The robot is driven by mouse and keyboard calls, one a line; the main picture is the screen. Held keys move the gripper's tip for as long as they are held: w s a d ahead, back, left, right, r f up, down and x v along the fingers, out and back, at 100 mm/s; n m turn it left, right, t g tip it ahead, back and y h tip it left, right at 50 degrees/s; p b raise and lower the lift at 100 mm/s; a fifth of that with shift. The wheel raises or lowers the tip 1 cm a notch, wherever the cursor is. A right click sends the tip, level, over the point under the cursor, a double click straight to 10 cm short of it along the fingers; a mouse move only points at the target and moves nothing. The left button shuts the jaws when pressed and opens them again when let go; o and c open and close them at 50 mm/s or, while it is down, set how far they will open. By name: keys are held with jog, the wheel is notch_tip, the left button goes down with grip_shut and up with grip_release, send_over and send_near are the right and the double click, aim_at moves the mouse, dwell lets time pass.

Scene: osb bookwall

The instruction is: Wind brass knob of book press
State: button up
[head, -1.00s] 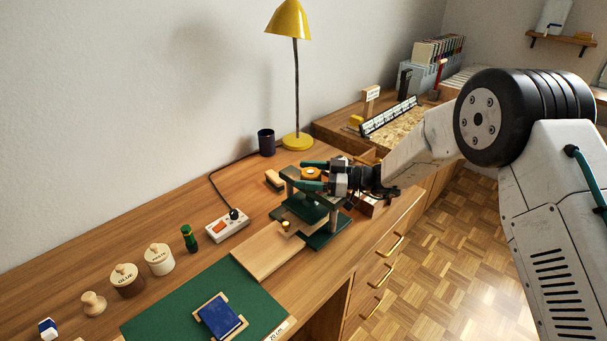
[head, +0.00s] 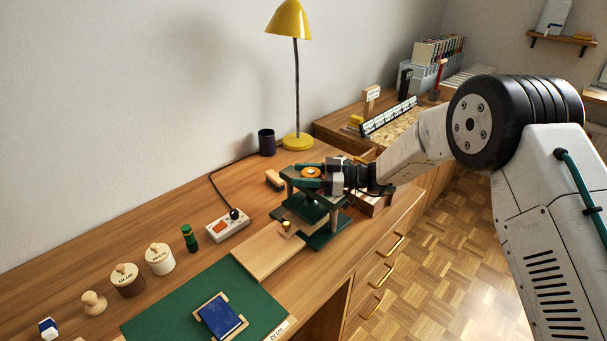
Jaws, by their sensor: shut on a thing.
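The green book press (head: 326,239) stands on the desk in the middle of the head view, with uprights and a green top beam. The brass knob (head: 311,173) is a round, orange-gold disc on top of the press. My gripper (head: 308,175) reaches in from the right at the top of the press. Its green fingers lie on either side of the knob and are shut on it. The gripper body partly hides the right side of the press top.
A wooden board (head: 266,250) lies in front of the press, with a small brass piece (head: 287,227) at its far end. A blue book (head: 220,316) lies on a green mat (head: 165,318).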

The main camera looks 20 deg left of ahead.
jog(key=n+g+h, duration=0.1)
jog(key=n+g, duration=0.1)
jog(key=g, duration=0.1)
jog(key=n+g+h, duration=0.2)
jog(key=g, duration=0.1)
jog(key=shift+s+d+n, duration=0.15)
jog(key=shift+s+n, duration=0.05)
jog(key=shift+n, duration=0.1)
jog(key=shift+s+d+r+n+g+h, duration=0.1)
jog(key=shift+d+n+g+h, duration=0.05)
jog(key=shift+n+g+h, duration=0.95)
jog(key=shift+s+d+n+g+h, duration=0.1)
jog(key=shift+n+g+h, duration=0.75)
jog(key=shift+h, duration=0.35)
jog(key=shift+g+h, duration=0.25)
jog(key=shift+h, duration=0.05)
jog(key=o, duration=1)
jog(key=shift+s, duration=0.1)
